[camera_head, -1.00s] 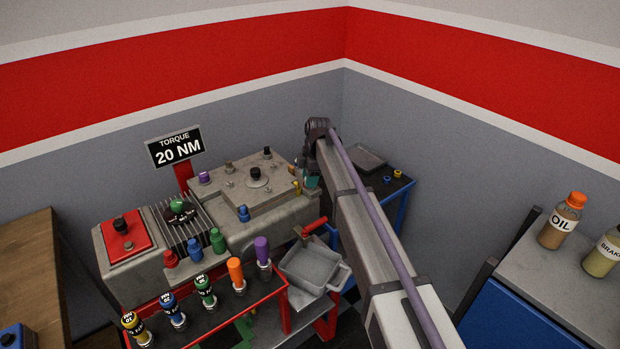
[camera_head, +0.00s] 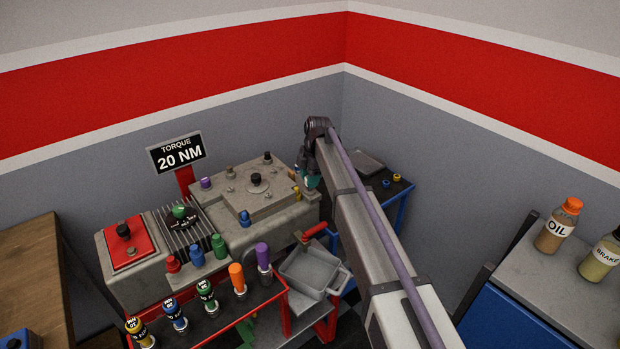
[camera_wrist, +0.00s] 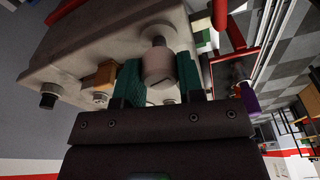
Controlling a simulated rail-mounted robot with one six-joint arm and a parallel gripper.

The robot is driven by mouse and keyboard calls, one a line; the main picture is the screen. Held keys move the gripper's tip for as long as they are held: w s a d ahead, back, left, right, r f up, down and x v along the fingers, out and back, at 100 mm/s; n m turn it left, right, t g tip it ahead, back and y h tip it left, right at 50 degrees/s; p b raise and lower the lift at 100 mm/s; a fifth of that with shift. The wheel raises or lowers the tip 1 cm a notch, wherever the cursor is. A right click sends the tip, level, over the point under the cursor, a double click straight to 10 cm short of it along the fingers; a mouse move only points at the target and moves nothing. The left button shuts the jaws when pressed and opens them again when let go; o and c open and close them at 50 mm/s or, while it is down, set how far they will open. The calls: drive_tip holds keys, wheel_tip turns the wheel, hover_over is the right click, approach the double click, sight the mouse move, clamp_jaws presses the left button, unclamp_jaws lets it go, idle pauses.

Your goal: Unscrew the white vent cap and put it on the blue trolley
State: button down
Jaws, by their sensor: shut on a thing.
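The white vent cap (camera_wrist: 158,66) sits between the two teal fingers of my gripper (camera_wrist: 158,84) in the wrist view, at the side of the grey engine block (camera_wrist: 105,40). My gripper is shut on it. A short round part shows just beyond the cap, against the block; I cannot tell whether the cap is still threaded on. In the head view my gripper (camera_head: 308,181) is at the block's right end, and the arm hides the cap. The blue trolley (camera_head: 401,212) stands to the right of the block, partly behind my arm. Its dark top holds a grey tray (camera_head: 369,163).
A yellow ring (camera_head: 396,177) and a blue ring lie on the trolley top. An orange-yellow fitting (camera_wrist: 104,76) is close beside my fingers in the wrist view. A grey drain pan (camera_head: 313,272) and a red-framed tool rack (camera_head: 225,318) stand in front of the block.

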drive_tip(key=shift+r, duration=0.15)
wheel_tip(320, 180, up, 4)
drive_tip(key=p, duration=0.4)
drive_tip(key=shift+r, duration=0.15)
drive_tip(key=shift+f, duration=0.2)
